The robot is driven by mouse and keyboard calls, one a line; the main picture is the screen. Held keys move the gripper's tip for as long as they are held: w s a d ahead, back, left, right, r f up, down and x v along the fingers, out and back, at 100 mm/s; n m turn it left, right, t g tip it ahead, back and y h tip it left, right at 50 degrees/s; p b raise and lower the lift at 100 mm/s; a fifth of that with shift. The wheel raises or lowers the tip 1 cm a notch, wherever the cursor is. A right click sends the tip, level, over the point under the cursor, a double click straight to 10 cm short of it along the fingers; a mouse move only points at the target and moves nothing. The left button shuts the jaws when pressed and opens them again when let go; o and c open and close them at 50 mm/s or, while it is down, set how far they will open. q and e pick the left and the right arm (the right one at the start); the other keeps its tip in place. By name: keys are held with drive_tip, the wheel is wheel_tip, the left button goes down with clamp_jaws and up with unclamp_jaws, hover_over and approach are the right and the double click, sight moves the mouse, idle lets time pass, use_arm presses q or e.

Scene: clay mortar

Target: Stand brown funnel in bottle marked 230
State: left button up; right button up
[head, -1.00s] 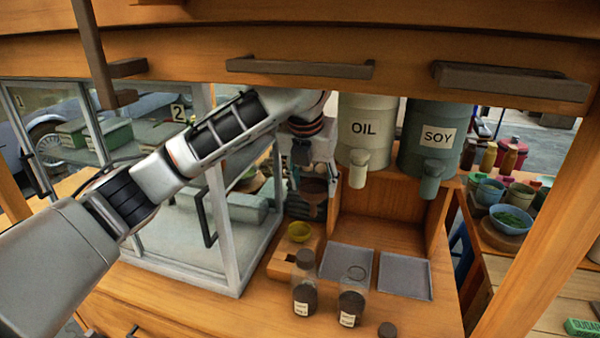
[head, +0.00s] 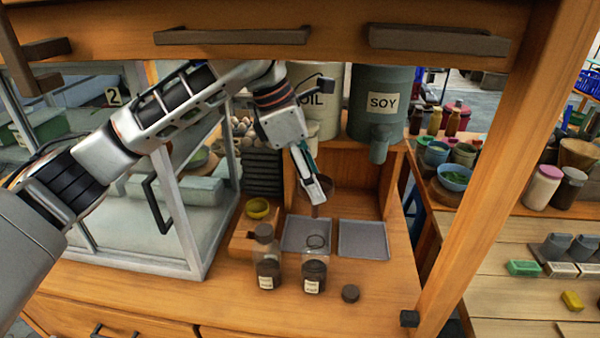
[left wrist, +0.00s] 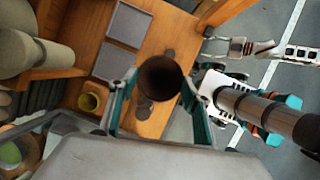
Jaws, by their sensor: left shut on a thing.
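My left gripper (head: 318,189) is shut on the brown funnel (left wrist: 160,78), whose round dark mouth shows between the two fingers in the left wrist view. In the head view the funnel is partly hidden behind the fingers, with its spout down, above the trays and behind the bottles. Two clear bottles with dark contents stand on the counter. The left bottle (head: 267,262) has a dark cap on; the right bottle (head: 315,268) has an open top. Their white labels are too small to read.
A loose dark cap (head: 350,293) lies right of the bottles. Two grey trays (head: 363,239) lie behind them. A yellow bowl (head: 257,208) sits on a wooden block.

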use_arm(q)
drive_tip(key=shift+s+d+m, duration=0.2)
drive_tip(key=shift+d+m, duration=0.05)
drive_tip(key=shift+m, duration=0.05)
drive_tip(key=shift+f, duration=1.25)
drive_tip(key=shift+f+b, duration=0.45)
drive_tip(key=shift+f, duration=0.25)
use_arm(e)
drive_tip(key=shift+w+a+r, duration=0.3)
drive_tip(key=shift+w+a, duration=0.05)
drive_tip(key=shift+a, duration=0.1)
drive_tip(key=shift+s+f, duration=0.15)
drive_tip(key=shift+f, duration=0.1)
drive_tip(key=shift+r, duration=0.15)
